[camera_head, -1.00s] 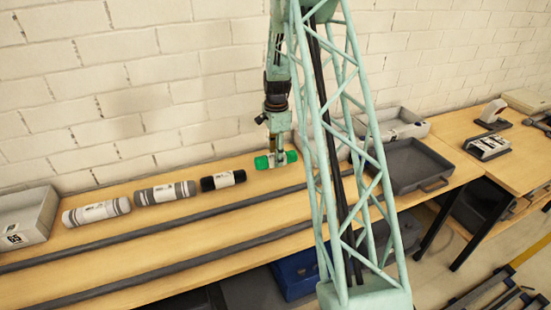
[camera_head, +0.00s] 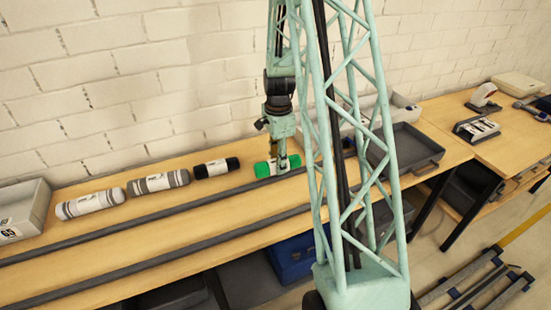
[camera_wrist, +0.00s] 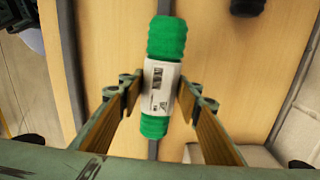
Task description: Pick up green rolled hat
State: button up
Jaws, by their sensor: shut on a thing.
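The green rolled hat (camera_head: 262,170) is a short green cylinder with a white label band around its middle. It lies between the fingers of my gripper (camera_head: 281,165), which is shut on it. In the wrist view the hat (camera_wrist: 167,38) stands lengthwise between the two fingers of my gripper (camera_wrist: 160,90), which grip it at the labelled middle. Both green ends stick out. It shows in front of a dark rail. The exact gap to the table cannot be told.
A black roll (camera_head: 228,163) and two grey rolls, one of them striped (camera_head: 160,182), lie in a row on the wooden table (camera_head: 120,225) to the left. A grey bin (camera_head: 35,205) stands at far left. An empty dark tray (camera_head: 405,150) is on the right.

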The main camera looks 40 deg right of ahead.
jog(key=shift+s+a, duration=0.2)
jog(key=shift+s, duration=0.15)
jog(key=shift+w, duration=0.1)
dwell(0.5)
